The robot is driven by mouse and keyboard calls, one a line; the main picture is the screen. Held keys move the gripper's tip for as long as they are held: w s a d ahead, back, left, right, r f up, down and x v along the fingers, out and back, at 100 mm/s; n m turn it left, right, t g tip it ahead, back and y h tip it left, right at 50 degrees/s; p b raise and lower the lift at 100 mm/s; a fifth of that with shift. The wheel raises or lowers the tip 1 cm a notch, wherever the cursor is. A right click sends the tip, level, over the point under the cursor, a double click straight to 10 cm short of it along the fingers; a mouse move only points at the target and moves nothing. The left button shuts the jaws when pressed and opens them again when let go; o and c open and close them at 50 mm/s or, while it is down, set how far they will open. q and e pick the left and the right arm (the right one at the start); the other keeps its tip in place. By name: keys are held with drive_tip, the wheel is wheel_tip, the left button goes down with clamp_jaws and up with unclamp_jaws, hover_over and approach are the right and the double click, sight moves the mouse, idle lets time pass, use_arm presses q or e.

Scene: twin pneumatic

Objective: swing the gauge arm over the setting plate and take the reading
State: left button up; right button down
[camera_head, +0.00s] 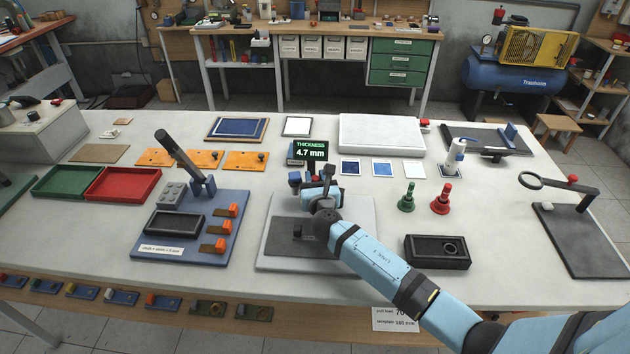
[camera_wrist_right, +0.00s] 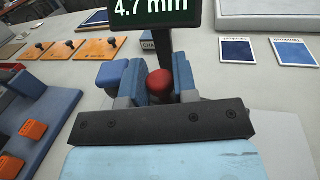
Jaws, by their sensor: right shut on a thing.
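The gauge's black display (camera_head: 311,150) reads "THICKNESS 4.7 mm"; the wrist view shows the same 4.7 mm on the display (camera_wrist_right: 153,12). My right gripper (camera_head: 312,184) is above the far part of a pale grey base (camera_head: 364,215) with a darker grey plate (camera_head: 290,246) on it. In the right wrist view my right gripper (camera_wrist_right: 160,82) has its blue fingers closed around a red knob (camera_wrist_right: 160,84). My wrist and forearm hide most of the gauge arm and whatever lies under it. I cannot tell which part is the setting plate. My left gripper is not in view.
A blue board (camera_head: 232,250) with a tilted dark lever (camera_head: 178,155) stands to the left. Clear tabletop lies between the stamps and the ring stand (camera_head: 585,240).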

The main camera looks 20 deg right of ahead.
drive_tip(key=shift+w+d+m+h, duration=0.1)
drive_tip(key=shift+w+m+h, duration=0.05)
drive_tip(key=shift+m+h, duration=0.2)
drive_tip(key=c, duration=1.2)
unclamp_jaws()
drive_tip(key=b+v, duration=0.1)
drive_tip(key=v, duration=1.3)
drive_tip(key=shift+r, duration=0.1)
